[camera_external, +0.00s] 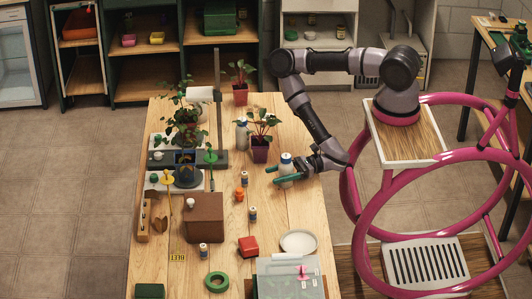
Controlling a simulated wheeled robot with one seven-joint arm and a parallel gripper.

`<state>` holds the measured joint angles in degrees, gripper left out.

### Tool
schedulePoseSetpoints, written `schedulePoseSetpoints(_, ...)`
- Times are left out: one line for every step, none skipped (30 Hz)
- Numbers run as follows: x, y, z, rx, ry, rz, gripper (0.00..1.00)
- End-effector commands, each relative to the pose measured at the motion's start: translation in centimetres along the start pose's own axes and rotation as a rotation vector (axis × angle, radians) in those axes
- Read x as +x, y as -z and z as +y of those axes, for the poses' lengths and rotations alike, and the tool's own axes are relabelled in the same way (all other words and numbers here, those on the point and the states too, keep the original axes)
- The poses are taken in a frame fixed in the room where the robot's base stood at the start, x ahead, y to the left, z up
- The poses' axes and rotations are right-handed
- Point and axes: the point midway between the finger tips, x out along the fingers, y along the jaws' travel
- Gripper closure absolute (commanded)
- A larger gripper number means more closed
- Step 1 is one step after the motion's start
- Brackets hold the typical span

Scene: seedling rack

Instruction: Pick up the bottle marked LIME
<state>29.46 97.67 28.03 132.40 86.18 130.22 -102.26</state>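My gripper (278,174) reaches in from the right, low over the right part of the table. Its two green fingers stand apart, at a white bottle with a dark blue cap (287,160). The bottle is upright and partly hidden by the fingers; whether they touch it I cannot tell. Another white bottle (242,138) stands behind, left of a potted plant. Small bottles with blue labels stand mid-table (245,179), lower down (253,214) and near the brown box (204,250). No label is readable, so I cannot tell which is LIME.
A potted plant (260,153) stands close behind my gripper. An orange small item (239,194), a red block (248,246), a white plate (299,242) and a brown box (204,216) lie nearer the front. The wooden table (297,205) is clear just in front of the gripper.

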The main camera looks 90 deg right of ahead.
Motion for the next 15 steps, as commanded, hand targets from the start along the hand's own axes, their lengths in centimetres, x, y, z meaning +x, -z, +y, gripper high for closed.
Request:
schedulePoseSetpoints(0.0,0.0,0.0,0.0,0.0,0.0,0.85)
schedulePoseSetpoints(0.0,0.0,0.0,0.0,0.0,0.0,0.96)
schedulePoseSetpoints(0.0,0.0,0.0,0.0,0.0,0.0,1.0)
schedulePoseSetpoints(0.0,0.0,0.0,0.0,0.0,0.0,1.0)
schedulePoseSetpoints(0.0,0.0,0.0,0.0,0.0,0.0,1.0)
schedulePoseSetpoints(0.0,0.0,0.0,0.0,0.0,0.0,1.0)
schedulePoseSetpoints(0.0,0.0,0.0,0.0,0.0,0.0,1.0)
schedulePoseSetpoints(0.0,0.0,0.0,0.0,0.0,0.0,1.0)
schedulePoseSetpoints(0.0,-0.1,0.0,0.0,0.0,0.0,1.0)
schedulePoseSetpoints(0.0,-0.2,0.0,0.0,0.0,0.0,1.0)
schedulePoseSetpoints(0.0,-0.4,0.0,0.0,0.0,-0.001,1.0)
schedulePoseSetpoints(0.0,-0.8,0.0,0.0,0.0,-0.001,1.0)
schedulePoseSetpoints(0.0,-1.1,0.0,0.0,0.0,-0.002,1.0)
schedulePoseSetpoints(0.0,-1.6,0.0,-0.001,0.0,-0.002,1.0)
schedulePoseSetpoints(0.0,-2.3,0.0,-0.001,-0.001,-0.001,1.0)
